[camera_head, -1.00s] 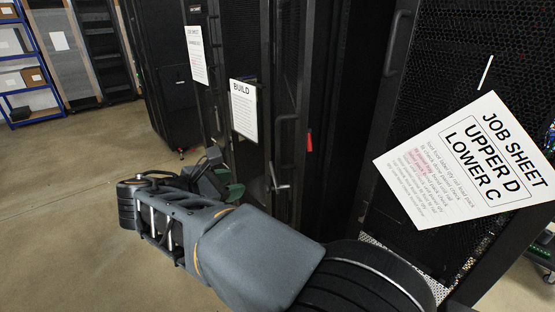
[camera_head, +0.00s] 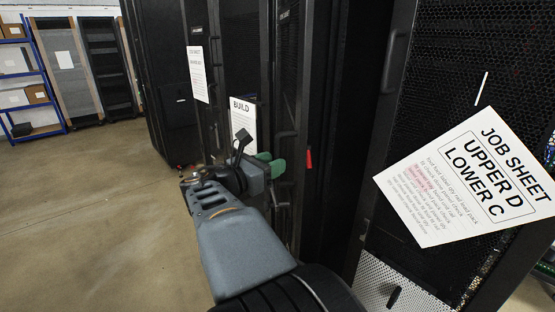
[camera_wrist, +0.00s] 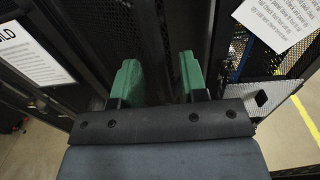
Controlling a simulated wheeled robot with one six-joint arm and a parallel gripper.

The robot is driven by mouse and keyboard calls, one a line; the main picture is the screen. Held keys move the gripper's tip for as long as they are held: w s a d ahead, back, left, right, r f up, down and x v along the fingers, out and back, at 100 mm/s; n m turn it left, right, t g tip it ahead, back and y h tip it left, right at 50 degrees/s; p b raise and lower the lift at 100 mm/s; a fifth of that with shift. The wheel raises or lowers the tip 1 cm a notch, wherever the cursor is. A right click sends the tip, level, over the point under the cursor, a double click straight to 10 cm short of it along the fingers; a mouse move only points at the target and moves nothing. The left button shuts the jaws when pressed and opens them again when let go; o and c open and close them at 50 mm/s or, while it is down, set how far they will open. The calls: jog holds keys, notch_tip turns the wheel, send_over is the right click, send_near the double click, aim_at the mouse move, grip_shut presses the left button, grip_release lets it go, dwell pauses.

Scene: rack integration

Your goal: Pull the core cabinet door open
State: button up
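Tall black mesh cabinets stand in a row. Which one is the core cabinet I cannot tell; no readable label names it. The cabinet door (camera_head: 265,60) beside my gripper carries a white BUILD sheet (camera_head: 243,125) and has a dark vertical handle (camera_head: 284,150) along its right side. My gripper (camera_head: 270,165) has green fingers, pointing at this door close to the handle. In the wrist view the two fingers (camera_wrist: 159,80) are apart, with dark cabinet front and a vertical bar behind the gap. Whether they touch the handle I cannot tell. The door looks shut.
A mesh door (camera_head: 450,80) at right bears a tilted white job sheet (camera_head: 475,175) reading UPPER D, LOWER C. A red tag (camera_head: 308,158) hangs between cabinets. Blue shelving (camera_head: 38,75) stands at the far left. The floor (camera_head: 90,220) at left is clear.

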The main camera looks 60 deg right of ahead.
jog(key=shift+x, duration=1.15)
jog(key=shift+c, duration=0.5)
grip_shut()
